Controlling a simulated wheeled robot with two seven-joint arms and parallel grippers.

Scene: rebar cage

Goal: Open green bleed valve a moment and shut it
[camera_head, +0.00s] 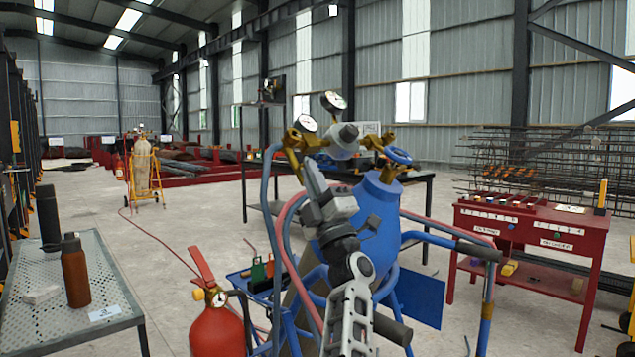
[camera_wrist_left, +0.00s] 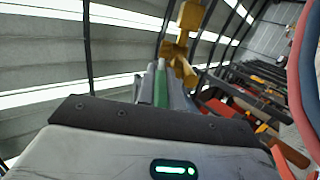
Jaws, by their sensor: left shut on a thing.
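A blue gas cylinder (camera_head: 375,225) stands upright in the middle of the head view. At its top are a blue handwheel (camera_head: 398,155), a brass regulator (camera_head: 300,142) and two round gauges (camera_head: 334,101). My left gripper (camera_head: 312,178) is raised in front of it, its fingertips just below the brass regulator at the left. In the left wrist view a narrow green piece (camera_wrist_left: 160,87) sits between the fingers, below a brass fitting (camera_wrist_left: 180,62). The gripper is shut on this piece, which looks like the green bleed valve. The head view hides it behind the fingers. My right gripper is not in view.
Red and blue hoses (camera_head: 285,215) hang close left of my gripper. A red fire extinguisher (camera_head: 217,325) stands front left. A grey perforated table (camera_head: 105,285) holds bottles at the left. A red workbench (camera_head: 480,222) stands at the right, with rebar behind it.

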